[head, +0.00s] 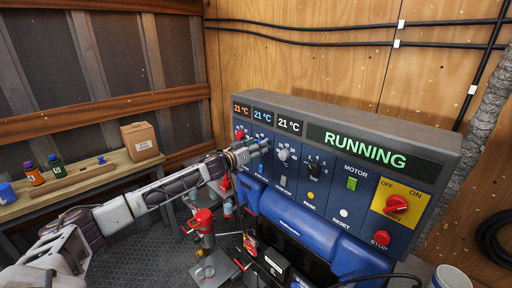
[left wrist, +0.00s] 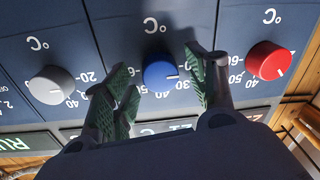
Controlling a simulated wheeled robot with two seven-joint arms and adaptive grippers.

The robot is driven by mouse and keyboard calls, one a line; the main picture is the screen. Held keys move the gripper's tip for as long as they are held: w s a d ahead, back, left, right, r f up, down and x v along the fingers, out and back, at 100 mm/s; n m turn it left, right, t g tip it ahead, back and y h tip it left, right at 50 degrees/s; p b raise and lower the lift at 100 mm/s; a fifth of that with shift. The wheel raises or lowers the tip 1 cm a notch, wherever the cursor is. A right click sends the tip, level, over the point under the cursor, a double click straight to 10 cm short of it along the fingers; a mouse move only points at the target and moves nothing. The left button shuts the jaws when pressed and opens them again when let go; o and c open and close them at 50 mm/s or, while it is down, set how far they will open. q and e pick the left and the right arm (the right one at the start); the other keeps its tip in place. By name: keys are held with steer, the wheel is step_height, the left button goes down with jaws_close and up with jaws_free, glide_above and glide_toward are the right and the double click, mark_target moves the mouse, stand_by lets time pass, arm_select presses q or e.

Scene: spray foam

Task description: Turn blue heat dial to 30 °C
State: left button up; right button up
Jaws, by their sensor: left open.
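The blue heat dial (left wrist: 160,76) is on the dark blue control panel, and its white mark points to the right in the left wrist view, where the panel appears upside down. My left gripper (left wrist: 160,84) is open, with one green-padded finger on each side of the dial; I cannot tell whether either touches it. In the head view my left gripper (head: 258,148) is at the panel and hides the blue dial. The blue-lettered display (head: 263,119) above reads 21 °C. My right gripper is not in view.
A red dial (left wrist: 268,60) and a grey dial (left wrist: 50,85) flank the blue one closely. A green RUNNING display (head: 365,147), a black dial (head: 316,167) and a red main switch (head: 396,204) are further right. A bench (head: 90,182) with bottles and a box stands left.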

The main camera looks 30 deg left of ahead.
arm_select(q)
steer(key=c, duration=1)
steer(key=shift+c, duration=0.2)
steer(key=shift+m, duration=0.4)
steer(key=shift+m+p, duration=0.75)
steer(key=shift+m, duration=3.35)
